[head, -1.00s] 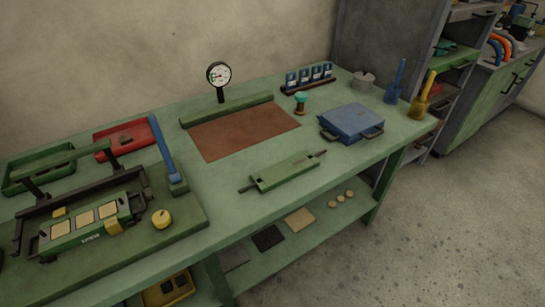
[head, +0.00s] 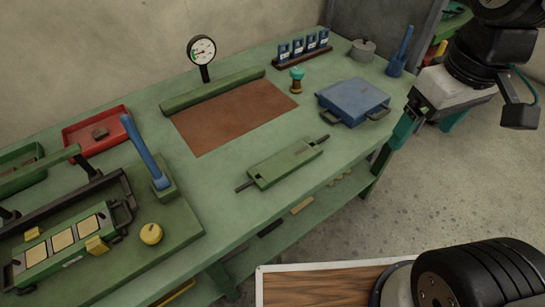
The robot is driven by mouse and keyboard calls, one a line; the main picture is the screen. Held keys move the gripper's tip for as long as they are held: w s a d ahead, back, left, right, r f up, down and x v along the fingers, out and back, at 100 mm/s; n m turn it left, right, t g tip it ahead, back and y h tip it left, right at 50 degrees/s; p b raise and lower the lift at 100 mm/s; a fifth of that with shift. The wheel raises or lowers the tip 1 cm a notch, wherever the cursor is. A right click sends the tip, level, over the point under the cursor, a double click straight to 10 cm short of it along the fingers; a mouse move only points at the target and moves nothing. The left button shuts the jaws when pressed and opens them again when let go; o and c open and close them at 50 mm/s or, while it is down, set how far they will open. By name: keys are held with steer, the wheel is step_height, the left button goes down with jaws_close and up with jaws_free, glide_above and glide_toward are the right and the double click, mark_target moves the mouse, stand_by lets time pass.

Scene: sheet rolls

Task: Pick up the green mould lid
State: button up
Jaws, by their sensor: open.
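The green mould lid (head: 287,163) is a flat green plate with a dark handle at each end. It lies flat on the green bench (head: 225,190), in front of the brown mat. My gripper (head: 418,138) has teal fingers and hangs off the bench's right end, right of the lid and clear of it. It is open, with nothing seen between its fingers. The green mould (head: 62,243), with several pale squares in it, sits at the left in a dark frame.
A blue case (head: 353,99) with dark handles stands behind and right of the lid. A brown mat (head: 235,115), a dial gauge (head: 201,50) and a teal-topped stamp (head: 296,80) lie further back. A yellow knob (head: 151,234) and blue lever (head: 146,153) are left. Bench around the lid is clear.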

steer(key=w+a+f+n, duration=0.3)
steer(key=w+a+n, duration=0.1)
steer(key=w+n, duration=0.2)
steer(key=n+g, duration=0.1)
steer(key=n, duration=1.4)
glide_above(287, 159)
steer(key=f, duration=1.5)
steer(key=shift+s+a+f, duration=0.15)
steer(key=shift+s+a, duration=0.05)
steer(key=shift+a, duration=0.15)
steer(key=f, duration=0.7)
steer(key=shift+w+d+f, duration=0.15)
steer(key=shift+d+f, duration=0.15)
steer(key=c, duration=1.7)
steer(key=shift+o, duration=0.2)
steer(key=shift+r, duration=0.2)
